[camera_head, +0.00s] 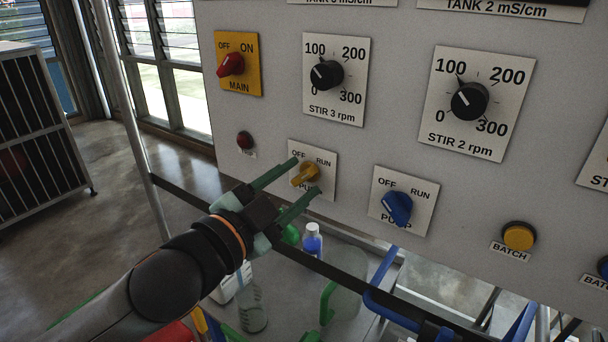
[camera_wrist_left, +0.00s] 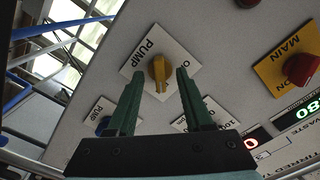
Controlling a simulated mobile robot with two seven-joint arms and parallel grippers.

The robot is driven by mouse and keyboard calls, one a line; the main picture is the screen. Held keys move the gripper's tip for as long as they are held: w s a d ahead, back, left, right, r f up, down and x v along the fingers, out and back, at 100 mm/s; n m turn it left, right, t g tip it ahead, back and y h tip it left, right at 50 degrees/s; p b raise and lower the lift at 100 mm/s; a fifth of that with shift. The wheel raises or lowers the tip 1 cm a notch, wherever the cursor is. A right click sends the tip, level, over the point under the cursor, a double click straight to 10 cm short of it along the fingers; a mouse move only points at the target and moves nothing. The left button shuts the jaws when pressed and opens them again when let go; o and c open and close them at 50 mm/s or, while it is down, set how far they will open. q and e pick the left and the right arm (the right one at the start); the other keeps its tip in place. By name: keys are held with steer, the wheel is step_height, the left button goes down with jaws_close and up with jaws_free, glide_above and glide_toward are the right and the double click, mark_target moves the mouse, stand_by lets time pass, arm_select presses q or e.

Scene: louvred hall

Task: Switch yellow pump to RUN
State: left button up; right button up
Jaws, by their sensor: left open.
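The yellow pump knob (camera_head: 304,175) sits on a white plate marked OFF, RUN and PUMP on the grey panel. Its bar runs from lower left to upper right in the head view; I cannot tell surely which mark it points to. My left gripper (camera_head: 308,174) is open, one finger above and one below the knob, partly covering the word PUMP. In the left wrist view the yellow knob (camera_wrist_left: 158,72) shows between the two fingertips; whether they touch it I cannot tell. My right gripper is not in view.
A blue pump knob (camera_head: 397,208) is close on the right. A red MAIN knob (camera_head: 231,65), a small red lamp (camera_head: 244,140) and black STIR dials (camera_head: 326,74) are around it. Bottles (camera_head: 312,240) stand below, behind a dark rail (camera_head: 345,284).

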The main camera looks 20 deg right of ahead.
arm_select(q)
steer(key=v, duration=0.6)
steer(key=shift+s+a, duration=0.2)
steer(key=shift+a, duration=0.1)
